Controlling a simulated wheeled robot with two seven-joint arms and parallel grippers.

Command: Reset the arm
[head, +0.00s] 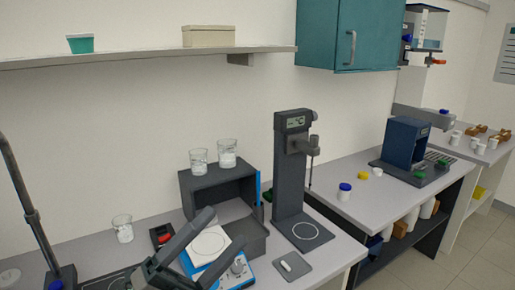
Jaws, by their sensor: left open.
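My left gripper (226,228) comes in at the bottom left, in front of the bench. It is open, its two dark grey fingers spread with nothing between them. The fingers appear over a blue and white device (237,279) with a knob and a white circled top, covering part of it. I cannot tell the height of the fingers above it. My right gripper is not in view.
A tall dark stand (288,175) with a display is right of the gripper. A dark open box (188,200) carries two beakers (227,153). Another beaker (122,229) stands left. A shelf (140,57) overhangs the bench. A second bench (375,200) lies right.

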